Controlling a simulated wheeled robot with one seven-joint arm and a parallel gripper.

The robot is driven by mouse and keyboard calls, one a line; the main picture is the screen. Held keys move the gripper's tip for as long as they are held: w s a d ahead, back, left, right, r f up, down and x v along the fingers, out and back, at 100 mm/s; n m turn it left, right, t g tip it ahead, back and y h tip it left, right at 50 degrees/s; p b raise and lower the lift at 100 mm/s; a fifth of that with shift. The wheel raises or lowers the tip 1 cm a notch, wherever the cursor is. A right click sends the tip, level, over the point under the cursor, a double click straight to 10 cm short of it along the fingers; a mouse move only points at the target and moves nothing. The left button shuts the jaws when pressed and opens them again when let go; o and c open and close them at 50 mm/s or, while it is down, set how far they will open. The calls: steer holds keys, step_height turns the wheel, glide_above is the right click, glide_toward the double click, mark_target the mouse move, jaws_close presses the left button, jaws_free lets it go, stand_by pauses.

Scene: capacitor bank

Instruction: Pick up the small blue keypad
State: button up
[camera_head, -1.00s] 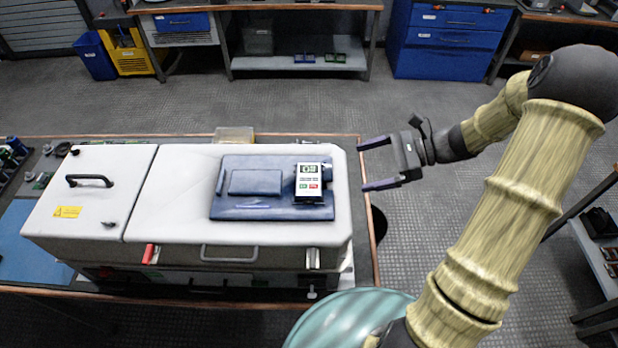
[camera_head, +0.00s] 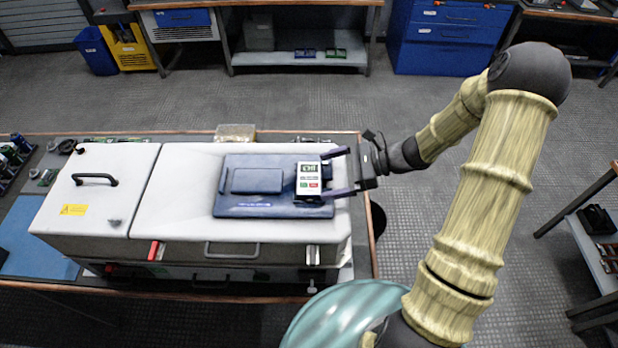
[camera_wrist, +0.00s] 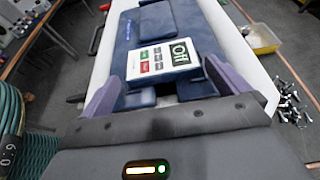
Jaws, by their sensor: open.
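In the wrist view the keypad (camera_wrist: 163,60) sits ahead, between the lines of the two purple fingers (camera_wrist: 165,84). Nothing is held. I cannot tell whether a finger touches the keypad.
The white cabinet (camera_head: 170,220) with handles stands on a wood-edged bench. A yellowish tray (camera_head: 235,131) sits behind it. Small loose parts (camera_wrist: 288,100) lie on the bench in the wrist view.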

mark_target(312, 177)
steer(key=p+x, duration=0.1)
steer(key=x, duration=0.3)
steer(key=shift+w+a+r, duration=0.1)
steer(key=shift+a, duration=0.15)
steer(key=c, duration=0.6)
